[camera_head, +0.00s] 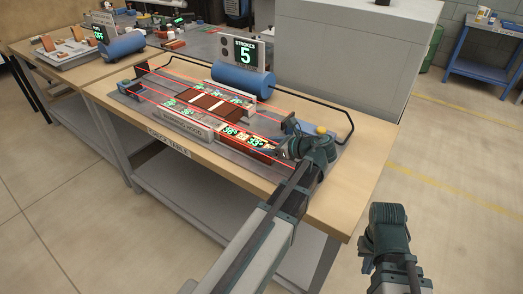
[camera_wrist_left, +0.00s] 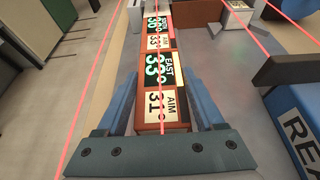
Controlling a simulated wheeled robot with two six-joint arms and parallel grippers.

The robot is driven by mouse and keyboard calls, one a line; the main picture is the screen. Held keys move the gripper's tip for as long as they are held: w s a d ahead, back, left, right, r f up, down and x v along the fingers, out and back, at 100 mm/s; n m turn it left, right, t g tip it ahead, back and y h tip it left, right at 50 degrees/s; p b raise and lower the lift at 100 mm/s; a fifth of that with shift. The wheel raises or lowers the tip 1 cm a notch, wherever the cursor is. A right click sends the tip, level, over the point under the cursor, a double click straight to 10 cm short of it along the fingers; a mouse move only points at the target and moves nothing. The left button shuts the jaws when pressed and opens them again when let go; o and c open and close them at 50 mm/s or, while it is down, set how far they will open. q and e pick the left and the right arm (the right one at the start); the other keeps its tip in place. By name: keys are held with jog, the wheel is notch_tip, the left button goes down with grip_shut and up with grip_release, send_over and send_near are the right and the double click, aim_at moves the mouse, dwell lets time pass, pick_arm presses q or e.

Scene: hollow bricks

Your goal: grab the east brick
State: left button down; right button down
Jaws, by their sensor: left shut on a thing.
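The east brick (camera_wrist_left: 165,75) is a red-brown block with a dark "EAST 33" label and a pale "AIM 31" label on top. In the left wrist view it lies between the two blue fingers of my left gripper (camera_wrist_left: 165,92), which is shut on it. In the head view the brick (camera_head: 259,143) sits at the right end of the front row, with my left gripper (camera_head: 284,150) at its right end. Another labelled brick (camera_wrist_left: 156,40) lies in line just beyond it. My right gripper (camera_head: 386,225) is right of the table, away from the bricks; its jaws cannot be made out.
Red lines run along the rig on the wooden table (camera_head: 350,190). A blue cylinder (camera_head: 242,80) and a display reading "STROKES 5" (camera_head: 245,53) stand behind the bricks. A dark bent rail (camera_head: 325,103) edges the back right. A second bench stands back left.

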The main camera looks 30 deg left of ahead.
aim_at(263, 146)
pick_arm(q)
jog(key=shift+r, duration=0.1)
notch_tip(263, 146, up, 10)
jog(key=p, duration=1)
